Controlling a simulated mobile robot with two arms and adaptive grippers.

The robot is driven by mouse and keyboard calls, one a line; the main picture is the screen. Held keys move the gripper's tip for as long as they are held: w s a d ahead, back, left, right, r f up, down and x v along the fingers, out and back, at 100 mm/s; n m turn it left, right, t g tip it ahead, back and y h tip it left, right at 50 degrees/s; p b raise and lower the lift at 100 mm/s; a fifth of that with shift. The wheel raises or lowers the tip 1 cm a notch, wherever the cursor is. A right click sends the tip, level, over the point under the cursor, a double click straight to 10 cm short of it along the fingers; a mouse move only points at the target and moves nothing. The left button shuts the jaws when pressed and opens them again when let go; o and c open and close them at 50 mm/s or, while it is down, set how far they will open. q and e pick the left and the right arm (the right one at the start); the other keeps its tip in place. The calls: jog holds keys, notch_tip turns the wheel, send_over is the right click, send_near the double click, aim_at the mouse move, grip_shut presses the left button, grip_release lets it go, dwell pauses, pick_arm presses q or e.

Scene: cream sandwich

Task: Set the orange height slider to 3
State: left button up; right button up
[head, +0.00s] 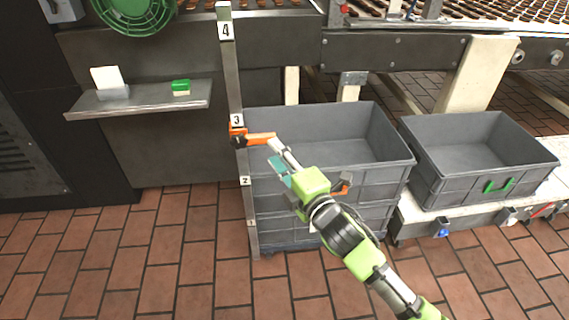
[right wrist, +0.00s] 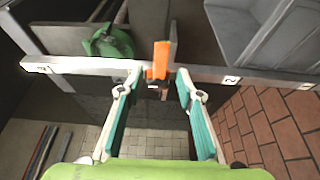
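The orange height slider (head: 238,134) sits on an upright grey post (head: 234,80), directly below the label 3 (head: 237,119). Its orange handle (head: 261,139) sticks out to the right. My right gripper (head: 277,152) is at the free end of this handle. In the right wrist view the handle (right wrist: 161,60) shows between the two spread fingertips of the gripper (right wrist: 159,78), with a gap on each side. The gripper is open. The label 4 (head: 226,30) is higher on the post; the label 2 (head: 245,181) is lower. My left gripper is not in view.
Stacked grey crates (head: 300,118) stand right behind the post and my right arm. Another grey crate (head: 475,125) stands further right. A metal shelf (head: 145,98) with a green button (head: 181,86) is to the left. Tiled floor lies in front.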

jog(key=v, duration=0.4)
dwell(0.3)
